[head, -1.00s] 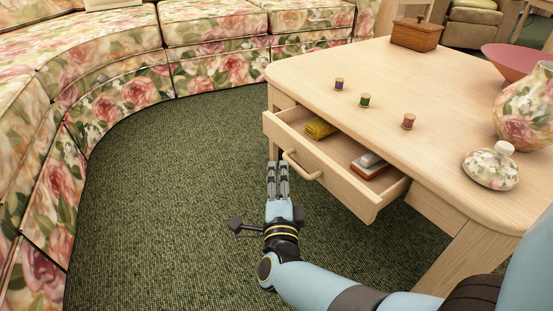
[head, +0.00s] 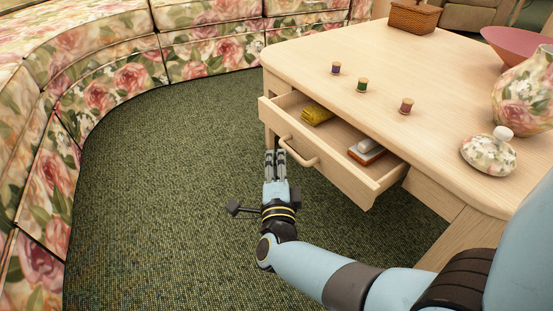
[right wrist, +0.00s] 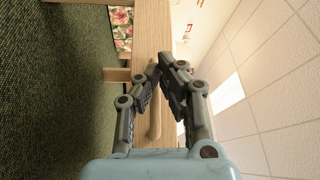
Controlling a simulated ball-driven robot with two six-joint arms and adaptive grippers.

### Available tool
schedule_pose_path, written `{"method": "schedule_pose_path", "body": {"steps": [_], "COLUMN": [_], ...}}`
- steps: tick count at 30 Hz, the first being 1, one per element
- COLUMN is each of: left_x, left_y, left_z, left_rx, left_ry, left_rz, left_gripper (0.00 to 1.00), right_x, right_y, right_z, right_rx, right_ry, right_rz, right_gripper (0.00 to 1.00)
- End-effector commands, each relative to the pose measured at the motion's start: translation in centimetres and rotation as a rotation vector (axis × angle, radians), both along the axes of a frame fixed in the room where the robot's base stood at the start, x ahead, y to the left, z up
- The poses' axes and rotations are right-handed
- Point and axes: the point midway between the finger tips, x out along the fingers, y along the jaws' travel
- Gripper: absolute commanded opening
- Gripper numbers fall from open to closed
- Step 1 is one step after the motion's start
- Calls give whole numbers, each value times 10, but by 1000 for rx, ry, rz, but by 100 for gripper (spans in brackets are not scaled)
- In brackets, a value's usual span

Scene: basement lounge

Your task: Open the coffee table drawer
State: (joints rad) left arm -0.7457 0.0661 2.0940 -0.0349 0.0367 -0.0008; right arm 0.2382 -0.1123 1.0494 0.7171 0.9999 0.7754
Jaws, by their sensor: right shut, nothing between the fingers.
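The wooden coffee table (head: 310,60) has its drawer (head: 352,184) pulled out. A yellow item (head: 316,115) and a red-and-white item (head: 367,152) lie inside the drawer. The drawer's bar handle (head: 300,153) is on its front face. My right gripper (head: 275,153) is shut and empty, just left of the handle in the head view. In the right wrist view the shut fingers (right wrist: 161,70) are in front of the drawer front (right wrist: 152,30), and the handle (right wrist: 155,118) shows between and behind them. I cannot tell whether they touch it. My left gripper is not in view.
Three thread spools, one of them green (head: 361,86), stand on the tabletop. A floral sofa (head: 110,85) curves around open green carpet (head: 170,190).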

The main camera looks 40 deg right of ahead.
Motion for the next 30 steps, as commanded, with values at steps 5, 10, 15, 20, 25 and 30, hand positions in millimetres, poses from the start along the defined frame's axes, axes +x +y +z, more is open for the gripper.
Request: {"method": "schedule_pose_path", "body": {"steps": [5, 10, 15, 20, 25, 30], "left_x": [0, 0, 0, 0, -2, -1], "left_y": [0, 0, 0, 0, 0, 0], "left_z": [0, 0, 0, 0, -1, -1], "left_rx": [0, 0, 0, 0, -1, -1], "left_ry": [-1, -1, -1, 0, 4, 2], "left_rz": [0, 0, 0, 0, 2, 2], "left_gripper": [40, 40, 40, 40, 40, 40], "right_x": [0, 0, 0, 0, 0, -1], "right_y": [0, 0, 0, 0, 0, 0], "right_z": [0, 0, 0, 0, 6, 28], "right_rx": [0, 0, 0, 0, 1, 1], "right_ry": [0, 0, 0, 0, -2, -4], "right_rz": [0, 0, 0, 0, -1, 0], "right_gripper": [0, 20, 36, 36, 36, 36]}}
